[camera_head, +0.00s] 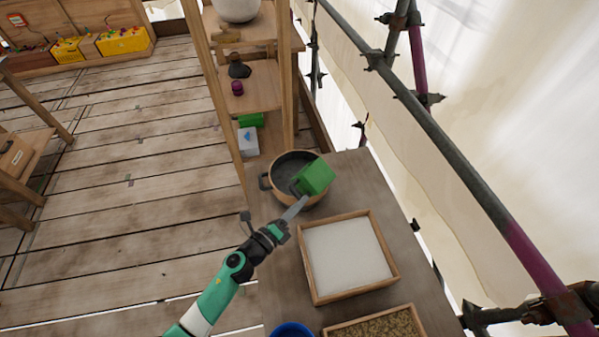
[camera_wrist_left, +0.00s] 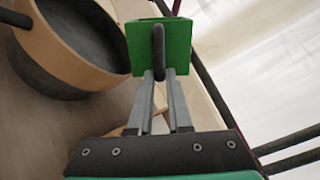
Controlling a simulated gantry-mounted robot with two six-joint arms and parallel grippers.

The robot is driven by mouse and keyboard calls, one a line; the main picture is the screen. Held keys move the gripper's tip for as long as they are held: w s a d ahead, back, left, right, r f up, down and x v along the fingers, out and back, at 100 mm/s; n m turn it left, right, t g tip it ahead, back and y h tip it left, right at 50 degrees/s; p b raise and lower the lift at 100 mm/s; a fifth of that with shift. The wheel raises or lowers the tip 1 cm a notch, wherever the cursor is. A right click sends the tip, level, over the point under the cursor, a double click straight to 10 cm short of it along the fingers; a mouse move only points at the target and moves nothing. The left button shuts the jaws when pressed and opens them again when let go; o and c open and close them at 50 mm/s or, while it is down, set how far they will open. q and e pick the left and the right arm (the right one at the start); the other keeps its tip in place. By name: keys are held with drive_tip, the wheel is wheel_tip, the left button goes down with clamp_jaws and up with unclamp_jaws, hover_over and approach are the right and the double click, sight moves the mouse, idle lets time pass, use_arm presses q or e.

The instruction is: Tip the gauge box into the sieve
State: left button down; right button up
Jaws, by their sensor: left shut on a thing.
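The green gauge box (camera_head: 316,176) is held in the air at the right side of the round sieve. My left gripper (camera_head: 300,200) is shut on its dark handle, which shows in the left wrist view (camera_wrist_left: 158,52) between the fingertips. I cannot tell what is inside the box. The sieve (camera_head: 290,159) has a wooden rim and a dark grey inside, and appears to sit on a dark tub with a side handle. In the head view the box overlaps the sieve's right rim; in the left wrist view the sieve (camera_wrist_left: 105,79) lies left of the box. My right gripper is out of view.
A wooden-framed tray of white material (camera_head: 389,282) stands on the bench nearer me. A tray of brown grains (camera_head: 380,325) and a blue round container (camera_head: 291,329) are at the near edge. A wooden shelf (camera_head: 250,87) rises behind the sieve; scaffold poles (camera_head: 440,130) run along the right.

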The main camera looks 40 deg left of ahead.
sight(301, 187)
use_arm(q)
drive_tip(key=shift+a+f+n, duration=0.1)
drive_tip(key=shift+f+n, duration=0.05)
drive_tip(key=shift+n, duration=0.5)
drive_tip(key=shift+a+f+n, duration=0.1)
drive_tip(key=shift+f+n, duration=0.05)
drive_tip(key=shift+n, duration=0.5)
idle(0.9)
drive_tip(key=shift+a+r+n+p, duration=0.5)
drive_tip(key=shift+a+n+p, duration=0.2)
drive_tip(key=shift+a, duration=0.15)
idle(1.7)
drive_tip(key=shift+a+f+n, duration=0.3)
drive_tip(key=shift+n, duration=0.5)
idle(1.7)
drive_tip(key=shift+a+r+n+p, duration=0.15)
drive_tip(key=shift+r+n+p, duration=0.05)
drive_tip(key=shift+n+p, duration=0.15)
